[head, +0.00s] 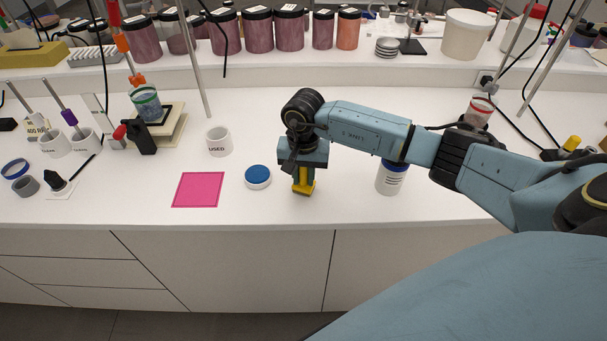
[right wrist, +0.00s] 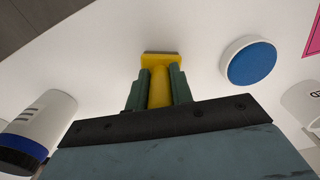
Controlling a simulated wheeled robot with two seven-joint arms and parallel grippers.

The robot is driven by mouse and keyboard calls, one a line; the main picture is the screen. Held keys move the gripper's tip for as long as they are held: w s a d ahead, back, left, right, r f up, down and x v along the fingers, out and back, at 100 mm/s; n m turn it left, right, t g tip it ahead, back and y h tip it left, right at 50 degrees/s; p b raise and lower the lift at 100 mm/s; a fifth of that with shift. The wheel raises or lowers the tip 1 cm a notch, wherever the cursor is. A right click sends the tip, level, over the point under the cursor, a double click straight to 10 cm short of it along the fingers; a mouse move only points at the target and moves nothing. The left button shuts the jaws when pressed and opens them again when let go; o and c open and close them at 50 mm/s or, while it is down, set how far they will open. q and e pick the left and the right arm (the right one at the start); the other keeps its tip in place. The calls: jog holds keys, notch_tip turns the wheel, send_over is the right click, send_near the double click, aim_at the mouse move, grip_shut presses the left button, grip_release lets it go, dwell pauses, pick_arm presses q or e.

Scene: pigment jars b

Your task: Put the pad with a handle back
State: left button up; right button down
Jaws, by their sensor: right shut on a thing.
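The pad with a handle (head: 304,188) is yellow, with an upright grip and a flat foot. My right gripper (head: 303,175) points down and is shut on its handle. In the right wrist view the yellow pad (right wrist: 161,84) stands between the two green fingers (right wrist: 156,90), its flat end beyond the tips. I cannot tell whether the foot touches the table. A round white dish with a blue top (head: 257,176) is just left of it and also shows in the right wrist view (right wrist: 251,61). My left gripper is not in view.
A pink square (head: 198,190) lies on the white table left of the dish. A white cup marked USED (head: 218,141) stands behind. A white bottle with a blue band (head: 391,177) stands right, under my arm. Several pigment jars line the back shelf (head: 259,30).

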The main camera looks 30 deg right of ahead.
jog(key=shift+f, duration=0.2)
jog(key=c, duration=1.2)
grip_release()
jog(key=shift+c, duration=0.2)
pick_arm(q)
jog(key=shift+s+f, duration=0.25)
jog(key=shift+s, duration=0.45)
pick_arm(e)
jog(key=shift+r, duration=0.1)
jog(key=shift+r, duration=0.2)
pick_arm(q)
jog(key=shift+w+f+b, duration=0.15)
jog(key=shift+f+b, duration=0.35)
jog(key=shift+b, duration=0.15)
pick_arm(e)
notch_tip(320, 180, up, 12)
jog(key=shift+f, duration=0.1)
